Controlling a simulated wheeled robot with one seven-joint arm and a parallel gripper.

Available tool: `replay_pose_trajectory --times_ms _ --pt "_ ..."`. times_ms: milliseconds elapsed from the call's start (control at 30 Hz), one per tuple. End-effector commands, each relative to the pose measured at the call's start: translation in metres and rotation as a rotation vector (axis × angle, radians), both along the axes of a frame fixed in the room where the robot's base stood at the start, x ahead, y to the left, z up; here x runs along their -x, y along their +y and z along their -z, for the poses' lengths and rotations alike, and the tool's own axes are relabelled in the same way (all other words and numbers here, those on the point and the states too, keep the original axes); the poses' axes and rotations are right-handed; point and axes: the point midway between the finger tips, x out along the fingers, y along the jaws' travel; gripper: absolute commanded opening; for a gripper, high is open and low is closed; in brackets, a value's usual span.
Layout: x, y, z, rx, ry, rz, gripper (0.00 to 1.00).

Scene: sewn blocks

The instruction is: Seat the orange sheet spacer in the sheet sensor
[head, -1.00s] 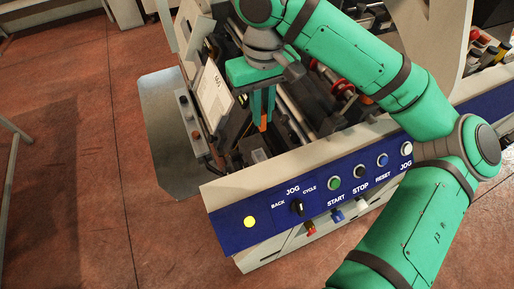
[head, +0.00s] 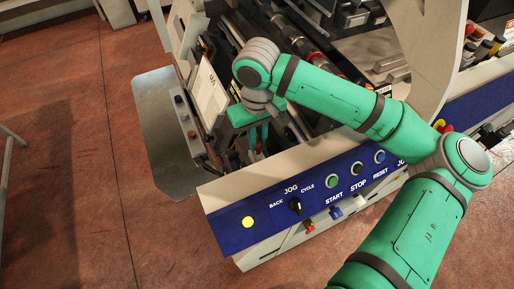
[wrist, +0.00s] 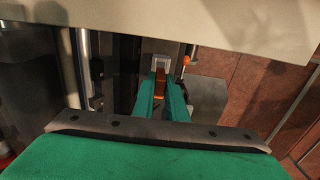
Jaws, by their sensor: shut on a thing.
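My gripper (head: 258,142) points down into the machine, just behind its blue control panel. In the wrist view, its two green fingers (wrist: 161,99) are shut on the orange sheet spacer (wrist: 160,84). Only a small orange part of the spacer shows in the head view (head: 259,147). Just beyond the spacer in the wrist view is a light grey U-shaped bracket (wrist: 161,60), which looks like the sheet sensor. The spacer's far end is close to the bracket or at its opening; I cannot tell whether they touch. I cannot make out the sensor in the head view.
An orange knob on a thin rod (wrist: 187,60) stands right of the bracket. The blue control panel (head: 270,212) runs along the machine's front. A tilted white plate (head: 211,92) stands left of my gripper. Rollers (head: 300,42) lie behind the arm.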

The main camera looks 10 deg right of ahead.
Motion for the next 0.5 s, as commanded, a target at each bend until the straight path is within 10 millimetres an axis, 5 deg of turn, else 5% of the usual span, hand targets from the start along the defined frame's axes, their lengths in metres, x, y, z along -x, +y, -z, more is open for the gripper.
replay_pose_trajectory --times_ms 500 --pt "0.001 0.001 0.044 0.000 0.003 -0.001 0.00"
